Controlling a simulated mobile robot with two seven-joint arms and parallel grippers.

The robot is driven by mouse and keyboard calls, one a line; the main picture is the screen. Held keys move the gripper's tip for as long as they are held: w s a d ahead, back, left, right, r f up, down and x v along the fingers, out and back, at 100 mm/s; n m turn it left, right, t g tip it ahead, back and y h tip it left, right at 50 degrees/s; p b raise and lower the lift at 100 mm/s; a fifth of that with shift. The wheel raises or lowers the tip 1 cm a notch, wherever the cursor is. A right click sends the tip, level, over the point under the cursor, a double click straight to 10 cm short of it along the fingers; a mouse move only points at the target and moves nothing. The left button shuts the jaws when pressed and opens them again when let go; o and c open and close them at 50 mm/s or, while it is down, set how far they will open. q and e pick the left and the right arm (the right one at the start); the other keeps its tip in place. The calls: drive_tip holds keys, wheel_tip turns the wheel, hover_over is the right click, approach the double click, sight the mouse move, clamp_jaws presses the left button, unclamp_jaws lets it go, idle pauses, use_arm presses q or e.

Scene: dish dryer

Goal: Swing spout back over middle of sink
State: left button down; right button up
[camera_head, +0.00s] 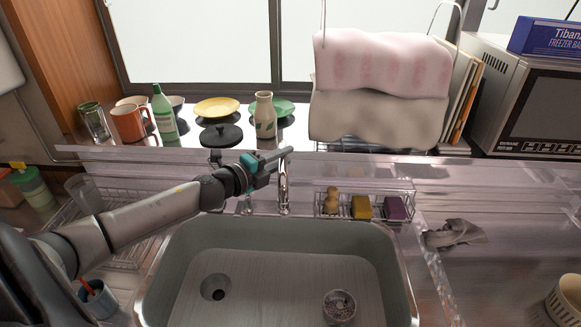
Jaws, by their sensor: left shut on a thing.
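The chrome faucet spout (284,188) rises at the back edge of the sink (384,262), a little right of the drain side. Its upper part is partly hidden by my left gripper (275,160). My left arm comes in from the left across the back of the sink. Its gripper is shut on the spout near the top. The spout's outlet and exact direction are hard to tell behind the fingers. My right gripper is not in view.
A black-lidded item (221,135), vase (265,116) and green bottle (164,112) stand on the ledge behind the arm. A wire rack with sponges (361,207) sits right of the spout. A strainer (339,305) and drain hole (215,287) are in the otherwise empty sink.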

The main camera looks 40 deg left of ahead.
use_arm(q)
drive_tip(key=shift+s+a+m+h+b, duration=0.25)
drive_tip(key=shift+a+m+h+b, duration=0.1)
drive_tip(key=shift+m+h+b, duration=0.25)
drive_tip(key=c, duration=0.7)
unclamp_jaws()
drive_tip(key=shift+a, duration=0.1)
